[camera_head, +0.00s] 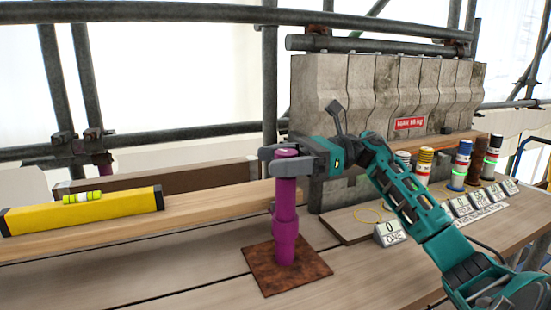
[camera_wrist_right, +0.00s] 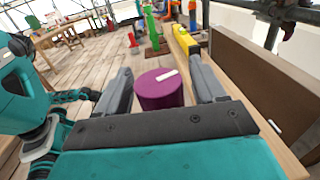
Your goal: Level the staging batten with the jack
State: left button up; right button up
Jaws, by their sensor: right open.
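The purple jack (camera_head: 286,220) stands upright on a rusty square plate (camera_head: 287,266). My right gripper (camera_head: 276,160) is at the jack's top, its fingers apart on either side of the purple head. In the right wrist view the head (camera_wrist_right: 160,90), with a white mark on top, sits between the open fingers (camera_wrist_right: 163,78), with gaps showing. The pale wooden batten (camera_head: 220,205) runs left from behind the jack. A yellow spirit level (camera_head: 120,211) lies on it, with a green vial (camera_head: 84,197); its bubble is too small to read. My left gripper is not in view.
Grey concrete blocks (camera_head: 340,90) with a red label stand behind my right arm. Several banded cylinders (camera_head: 461,165) and small numbered signs (camera_head: 389,233) stand at the right. Scaffold tubes (camera_head: 190,135) cross behind. The front planks (camera_head: 190,285) are clear.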

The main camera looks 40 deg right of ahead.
jog(key=shift+w+a, duration=0.2)
jog(key=shift+a, duration=0.1)
jog(key=shift+c, duration=0.3)
jog(key=c, duration=0.9)
